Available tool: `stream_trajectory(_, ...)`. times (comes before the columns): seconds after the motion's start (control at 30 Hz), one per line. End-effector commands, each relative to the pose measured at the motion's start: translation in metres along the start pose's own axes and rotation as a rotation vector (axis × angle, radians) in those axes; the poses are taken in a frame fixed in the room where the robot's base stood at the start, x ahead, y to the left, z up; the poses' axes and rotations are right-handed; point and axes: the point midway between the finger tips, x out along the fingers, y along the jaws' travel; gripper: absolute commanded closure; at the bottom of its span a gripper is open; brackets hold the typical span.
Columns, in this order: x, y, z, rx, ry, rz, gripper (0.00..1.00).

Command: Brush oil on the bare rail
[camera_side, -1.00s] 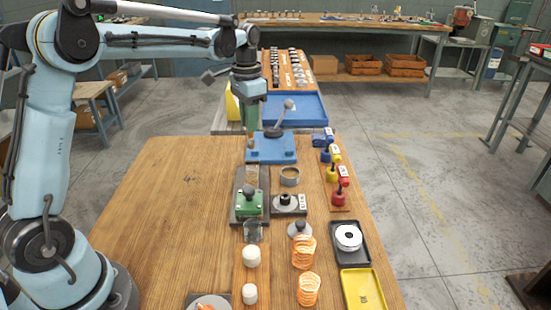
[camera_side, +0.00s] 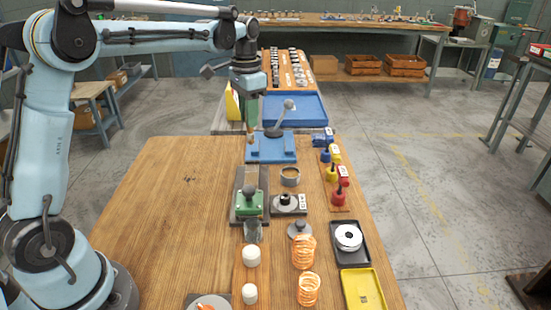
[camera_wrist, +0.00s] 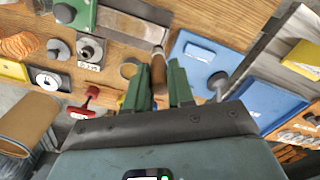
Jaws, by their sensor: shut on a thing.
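My gripper (camera_side: 249,122) is shut on a small brush (camera_wrist: 158,72), whose brown body shows between the green fingers in the wrist view. In the side view my gripper is above the far end of the work table, by the blue lever fixture. The rail (camera_side: 251,178) is a narrow strip on a dark base, with a green carriage (camera_side: 249,206) at its near end. It also shows in the wrist view (camera_wrist: 132,27). The brush seems apart from it, beyond its far end. A round tin (camera_side: 290,177) stands right of the rail. Its contents are unclear.
Red, yellow and blue handled pieces (camera_side: 340,190) line the right. Copper springs (camera_side: 304,252), white pieces (camera_side: 251,256) and a yellow tray (camera_side: 362,289) are nearer. The table's left side is clear.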

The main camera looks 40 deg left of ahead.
Motion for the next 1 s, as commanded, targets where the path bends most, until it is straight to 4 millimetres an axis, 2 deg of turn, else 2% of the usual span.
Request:
stream_trajectory(0.17, -0.001, 0.019, 0.007, 0.004, 0.0, -0.007, 1.0)
stream_trajectory(0.4, 0.003, 0.068, 0.033, 0.005, 0.002, -0.027, 1.0)
stream_trajectory(0.5, 0.005, 0.083, 0.044, 0.004, 0.004, -0.033, 1.0)
stream_trajectory(0.77, 0.013, 0.095, 0.053, 0.0, 0.005, -0.04, 1.0)
stream_trajectory(1.0, 0.035, 0.095, 0.053, 0.0, 0.005, -0.039, 1.0)
